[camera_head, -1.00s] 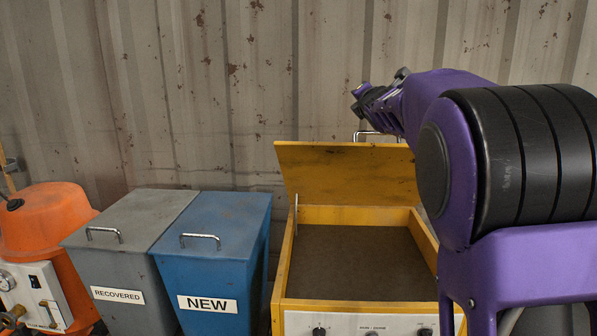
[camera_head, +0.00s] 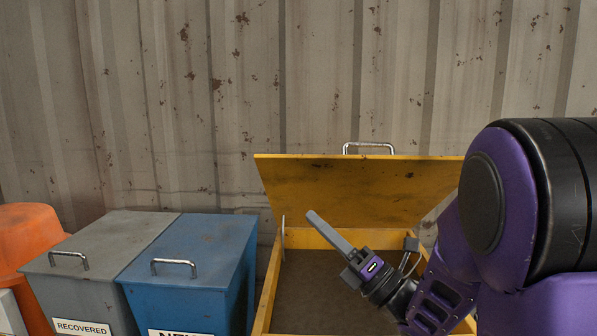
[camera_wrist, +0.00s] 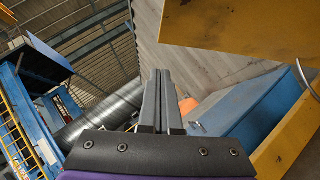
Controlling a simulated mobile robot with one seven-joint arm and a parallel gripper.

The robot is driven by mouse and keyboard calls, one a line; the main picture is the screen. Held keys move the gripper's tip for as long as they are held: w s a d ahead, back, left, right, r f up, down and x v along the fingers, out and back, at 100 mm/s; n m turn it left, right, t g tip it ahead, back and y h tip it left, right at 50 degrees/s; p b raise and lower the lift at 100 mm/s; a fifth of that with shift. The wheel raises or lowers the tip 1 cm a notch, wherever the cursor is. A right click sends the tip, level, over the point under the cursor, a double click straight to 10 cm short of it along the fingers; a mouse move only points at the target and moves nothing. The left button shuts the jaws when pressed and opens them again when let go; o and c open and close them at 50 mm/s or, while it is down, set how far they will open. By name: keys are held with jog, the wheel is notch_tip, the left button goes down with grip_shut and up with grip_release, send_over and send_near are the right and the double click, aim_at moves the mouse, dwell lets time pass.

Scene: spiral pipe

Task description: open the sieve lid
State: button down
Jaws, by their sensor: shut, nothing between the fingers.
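The yellow sieve lid (camera_head: 350,190) stands raised and tilted back at the rear of the yellow sieve box (camera_head: 270,290). Its silver handle (camera_head: 368,147) shows above the lid's top edge. A thin metal stay is at the box's left side. My gripper (camera_head: 312,216) is in front of the lid, over the open box, pointing up and left. Its fingers are together with nothing between them. I cannot tell from the head view whether they touch the lid. In the wrist view the shut fingers (camera_wrist: 161,85) are clear of the lid (camera_wrist: 240,28), which fills the upper right.
A blue bin (camera_head: 190,260) marked NEW and a grey bin (camera_head: 105,255) marked RECOVERED stand left of the sieve, both with closed lids. An orange machine (camera_head: 28,240) is at the far left. A corrugated metal wall (camera_head: 170,100) rises behind.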

send_near(270, 158)
jog(key=x, duration=0.5)
jog(key=shift+s+a+f, duration=0.1)
jog(key=shift+a+f, duration=0.1)
jog(key=shift+a, duration=0.15)
jog(key=shift+w+r, duration=0.35)
jog(key=w+r+m+t+h+p, duration=0.1)
jog(key=w+r+m+p, duration=0.3)
jog(key=w+r, duration=0.5)
jog(key=shift+h+p, duration=0.8)
jog(key=shift+p, duration=0.2)
jog(key=shift+r, duration=0.1)
